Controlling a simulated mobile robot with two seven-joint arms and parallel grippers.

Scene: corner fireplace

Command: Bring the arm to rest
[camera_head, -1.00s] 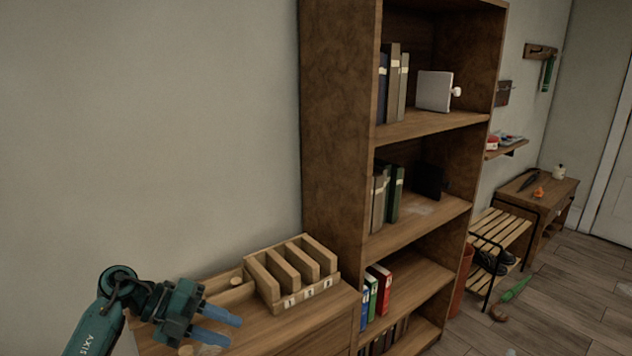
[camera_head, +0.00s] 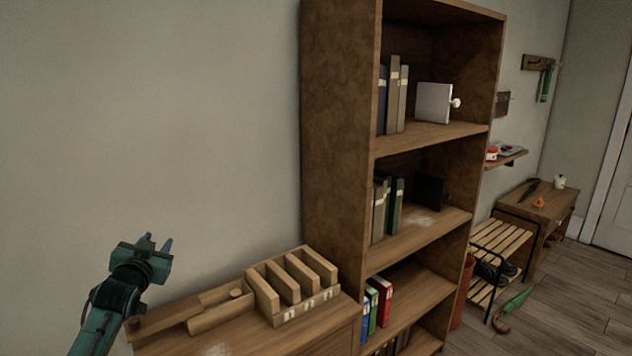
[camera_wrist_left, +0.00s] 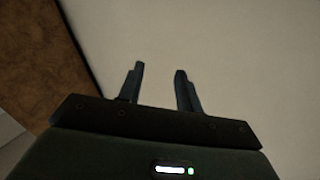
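My left gripper (camera_head: 157,243) is raised at the lower left in the head view, above the left end of the wooden cabinet top, with its fingers pointing up. In the left wrist view my left gripper (camera_wrist_left: 160,84) has its two fingers apart, with nothing between them. Beyond the fingers is only pale wall, with a brown surface at the left. My right gripper is in neither view.
A slotted wooden rack (camera_head: 292,287) and a low wooden tray (camera_head: 222,312) stand on the cabinet top (camera_head: 262,338). A tall bookcase (camera_head: 335,130) with several binders stands to the right. A slatted bench (camera_head: 500,243) is farther right. The wall above the cabinet is bare.

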